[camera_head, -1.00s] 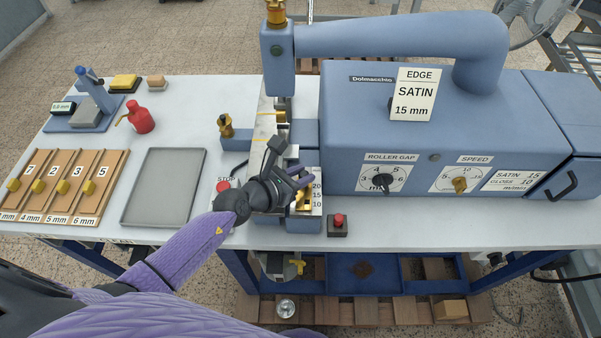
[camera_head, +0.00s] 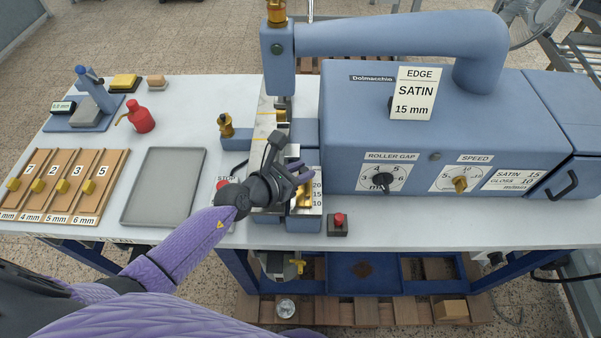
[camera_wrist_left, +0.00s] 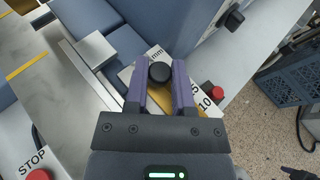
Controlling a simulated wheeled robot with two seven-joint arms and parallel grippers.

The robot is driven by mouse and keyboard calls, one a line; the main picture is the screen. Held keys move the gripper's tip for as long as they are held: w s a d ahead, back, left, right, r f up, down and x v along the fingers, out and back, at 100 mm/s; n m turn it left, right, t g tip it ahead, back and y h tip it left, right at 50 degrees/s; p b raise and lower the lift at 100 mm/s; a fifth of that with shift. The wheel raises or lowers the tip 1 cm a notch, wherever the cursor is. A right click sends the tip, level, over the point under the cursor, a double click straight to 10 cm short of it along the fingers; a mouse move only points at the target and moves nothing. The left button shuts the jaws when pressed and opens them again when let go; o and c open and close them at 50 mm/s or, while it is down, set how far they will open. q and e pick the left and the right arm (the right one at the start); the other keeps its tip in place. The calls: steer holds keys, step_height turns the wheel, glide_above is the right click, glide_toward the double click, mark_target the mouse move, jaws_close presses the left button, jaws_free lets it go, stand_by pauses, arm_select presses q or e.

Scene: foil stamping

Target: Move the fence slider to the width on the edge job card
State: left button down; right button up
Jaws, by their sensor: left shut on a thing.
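The edge job card (camera_head: 414,94) stands on the blue machine and reads "EDGE SATIN 15 mm". The fence scale (camera_head: 317,196) shows 20, 15 and 10, with 10 nearest the front edge. My left gripper (camera_head: 301,175) is over the scale, shut on the fence slider's black knob (camera_wrist_left: 160,73), which shows between its fingers in the left wrist view. Brass of the fence slider (camera_head: 304,198) shows below the fingers in the head view. The slider's exact reading is hidden by the gripper.
A red STOP button (camera_head: 222,185) is beside my left wrist. A small red-button box (camera_head: 338,225) sits right of the scale. The machine body (camera_head: 440,130) rises at the right. A grey tray (camera_head: 162,187) lies empty at the left.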

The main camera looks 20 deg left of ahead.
arm_select(q)
steer(key=shift+w+a, duration=0.25)
steer(key=shift+w, duration=0.55)
steer(key=shift+s, duration=0.1)
steer(key=shift+c, duration=2.3)
jaws_free()
steer(key=p+v, duration=0.2)
steer(key=v, duration=0.8)
